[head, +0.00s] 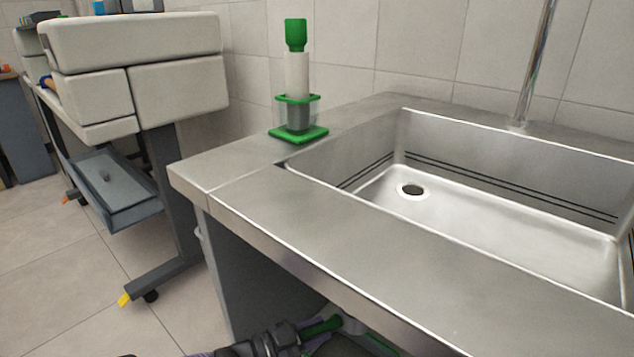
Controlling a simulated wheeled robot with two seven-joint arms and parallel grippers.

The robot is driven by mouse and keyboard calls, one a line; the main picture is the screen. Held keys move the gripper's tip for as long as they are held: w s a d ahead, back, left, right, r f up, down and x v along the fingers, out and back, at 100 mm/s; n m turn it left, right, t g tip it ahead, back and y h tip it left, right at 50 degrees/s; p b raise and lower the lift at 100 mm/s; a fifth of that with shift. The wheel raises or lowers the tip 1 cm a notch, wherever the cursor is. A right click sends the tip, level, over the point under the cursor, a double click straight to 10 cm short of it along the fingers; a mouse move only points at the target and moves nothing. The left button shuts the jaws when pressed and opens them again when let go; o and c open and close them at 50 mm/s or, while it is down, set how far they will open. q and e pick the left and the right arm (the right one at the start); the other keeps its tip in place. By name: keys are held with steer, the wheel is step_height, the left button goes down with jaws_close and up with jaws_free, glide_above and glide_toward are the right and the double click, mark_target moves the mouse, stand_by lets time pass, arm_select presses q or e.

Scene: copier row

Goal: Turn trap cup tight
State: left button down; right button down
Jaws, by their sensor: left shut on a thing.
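My left gripper (292,337) shows at the bottom edge, low under the front edge of the sink counter. It is shut on a green part (322,327), which looks like the trap cup. A pale grey rounded piece (352,326) sits right beside the green part. The counter edge and the picture's bottom edge hide most of this, so the thread and how tight the cup sits cannot be seen. My right gripper is not in view.
The steel sink (470,215) with its drain hole (411,190) is above. A green-and-white brush in a holder (298,134) stands on the counter's back left corner. A beige copier (140,80) on a wheeled stand is at left. Tiled floor (70,290) between is clear.

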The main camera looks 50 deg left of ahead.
arm_select(q)
steer(key=shift+c, duration=2.3)
jaws_free()
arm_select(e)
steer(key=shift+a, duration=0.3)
arm_select(q)
steer(key=s+a+p, duration=0.2)
steer(key=s, duration=0.7)
steer(key=shift+s+p, duration=0.3)
steer(key=shift+s, duration=0.1)
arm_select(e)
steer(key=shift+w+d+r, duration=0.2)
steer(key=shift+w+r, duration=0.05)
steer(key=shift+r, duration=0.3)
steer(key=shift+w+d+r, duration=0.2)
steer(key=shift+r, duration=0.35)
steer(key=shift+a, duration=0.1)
